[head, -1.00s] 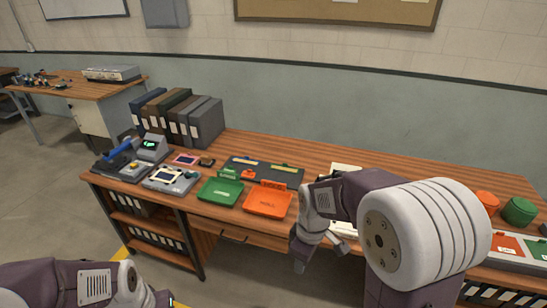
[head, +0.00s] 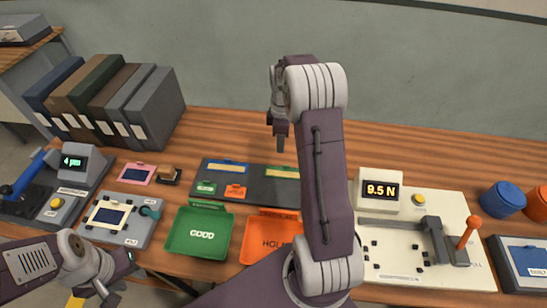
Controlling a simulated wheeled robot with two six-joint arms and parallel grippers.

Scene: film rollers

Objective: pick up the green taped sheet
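The dark mat (head: 262,187) lies on the wooden bench. A yellowish strip with a green top edge, which looks like the green taped sheet (head: 284,173), lies at its back right, partly hidden by my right arm. A similar strip with a blue edge, the blue taped sheet (head: 228,167), lies to its left. My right gripper (head: 281,145) points down behind and above the green taped sheet, apart from it in the picture. Its finger gap does not show clearly. My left gripper (head: 112,291) is low at the left, in front of the bench, away from the sheets; its opening is unclear.
A green GOOD tray (head: 204,254) and an orange tray (head: 247,247) stand in front of the mat. My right arm covers part of the orange tray. A force gauge (head: 380,189) with a lever stands right; binders (head: 155,103) stand back left. The bench behind the mat is clear.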

